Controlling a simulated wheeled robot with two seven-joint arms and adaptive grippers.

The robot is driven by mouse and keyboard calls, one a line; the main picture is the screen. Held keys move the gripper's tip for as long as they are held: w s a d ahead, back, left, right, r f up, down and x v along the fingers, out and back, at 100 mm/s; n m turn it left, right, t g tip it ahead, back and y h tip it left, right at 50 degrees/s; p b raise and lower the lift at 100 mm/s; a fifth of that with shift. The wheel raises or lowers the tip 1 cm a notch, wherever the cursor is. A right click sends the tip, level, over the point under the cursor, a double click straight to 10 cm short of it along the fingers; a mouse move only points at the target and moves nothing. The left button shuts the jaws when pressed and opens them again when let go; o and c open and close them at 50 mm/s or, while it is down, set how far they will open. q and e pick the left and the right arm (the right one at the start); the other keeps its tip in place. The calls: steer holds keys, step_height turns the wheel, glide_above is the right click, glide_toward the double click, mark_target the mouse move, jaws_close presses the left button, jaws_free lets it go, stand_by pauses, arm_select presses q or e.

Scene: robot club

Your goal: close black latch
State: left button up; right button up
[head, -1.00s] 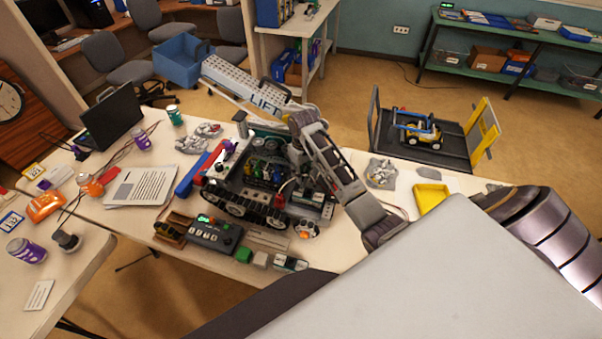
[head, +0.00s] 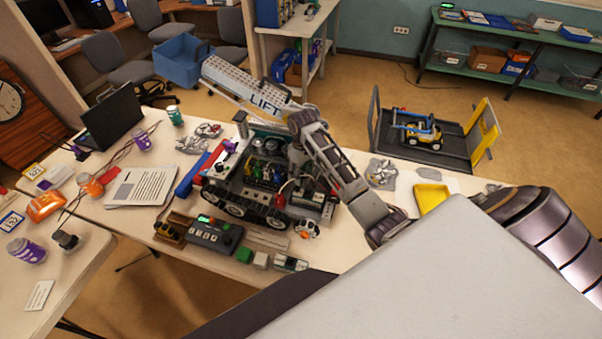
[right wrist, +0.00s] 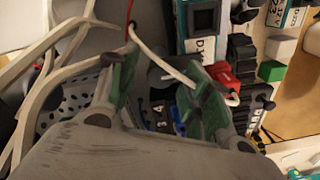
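The tracked robot (head: 247,207) stands on the table with its top open, showing wiring and coloured parts. Its perforated grey LIFT panel (head: 228,75) is raised at the back and carries a black handle-like bar. My right gripper (head: 294,160) reaches down over the right rear of the open body. In the right wrist view, its two green-padded fingers (right wrist: 155,88) are apart, with a dark grey lever-like piece (right wrist: 160,78) and a white cable (right wrist: 175,70) between or behind them. I cannot tell whether that piece is the black latch. My left gripper is out of view.
A control box (head: 215,233) and small blocks (head: 261,260) lie in front of the robot. Papers (head: 140,187) and a blue bar (head: 192,175) lie left of it. A yellow tray (head: 431,197) is at right, near my right arm. A cart (head: 452,145) stands behind the table.

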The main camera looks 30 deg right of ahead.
mark_target(302, 174)
stand_by(0.3)
step_height(302, 174, up, 12)
steer(key=shift+d, duration=0.25)
stand_by(1.1)
steer(key=shift+f, duration=0.1)
stand_by(0.6)
